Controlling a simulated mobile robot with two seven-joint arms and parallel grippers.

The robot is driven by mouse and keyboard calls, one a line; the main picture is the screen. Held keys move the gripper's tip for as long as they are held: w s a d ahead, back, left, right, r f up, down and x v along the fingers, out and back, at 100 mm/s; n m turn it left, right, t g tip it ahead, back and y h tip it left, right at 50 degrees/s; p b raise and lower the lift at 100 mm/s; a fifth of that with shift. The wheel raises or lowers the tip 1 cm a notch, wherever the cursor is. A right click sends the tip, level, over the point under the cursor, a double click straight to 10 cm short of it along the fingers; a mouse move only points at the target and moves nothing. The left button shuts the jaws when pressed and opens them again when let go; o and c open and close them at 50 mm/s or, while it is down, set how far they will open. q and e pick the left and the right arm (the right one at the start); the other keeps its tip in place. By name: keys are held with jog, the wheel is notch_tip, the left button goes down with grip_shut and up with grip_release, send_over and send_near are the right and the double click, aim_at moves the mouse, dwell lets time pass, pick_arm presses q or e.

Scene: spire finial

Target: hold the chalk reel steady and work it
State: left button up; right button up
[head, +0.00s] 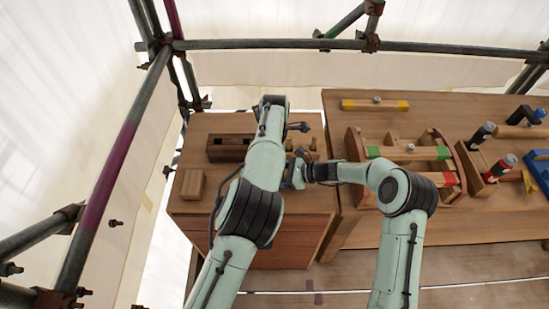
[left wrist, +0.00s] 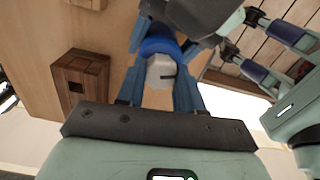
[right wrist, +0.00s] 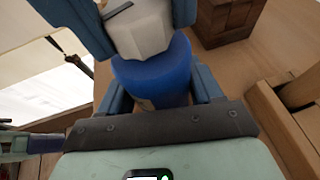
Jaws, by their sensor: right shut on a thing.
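The chalk reel has a blue body (right wrist: 155,80) and a pale faceted end (right wrist: 138,28). My right gripper (right wrist: 158,95) is shut on the blue body, one finger on each side. My left gripper (left wrist: 160,75) has its fingers on both sides of the pale end (left wrist: 160,70); I cannot tell whether they press on it. The blue body also shows beyond the pale end in the left wrist view. In the head view the grippers meet over the right part of the smaller bench (head: 250,222), and my arms largely hide the reel.
A dark wooden box (head: 228,148) and a light wooden block (head: 193,185) sit on the smaller bench. The larger bench to the right carries a wooden tote (head: 353,145), levels and marked bottles (head: 500,167). Scaffold poles (head: 290,44) and pale sheeting surround the benches.

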pick_arm(q)
jog(key=shift+m, duration=0.3)
jog(key=m, duration=1)
jog(key=shift+m, duration=0.4)
jog(key=m, duration=1)
jog(key=shift+d+m, duration=0.1)
jog(key=shift+m, duration=0.3)
jog(key=o, duration=1.1)
jog(key=shift+c, duration=0.2)
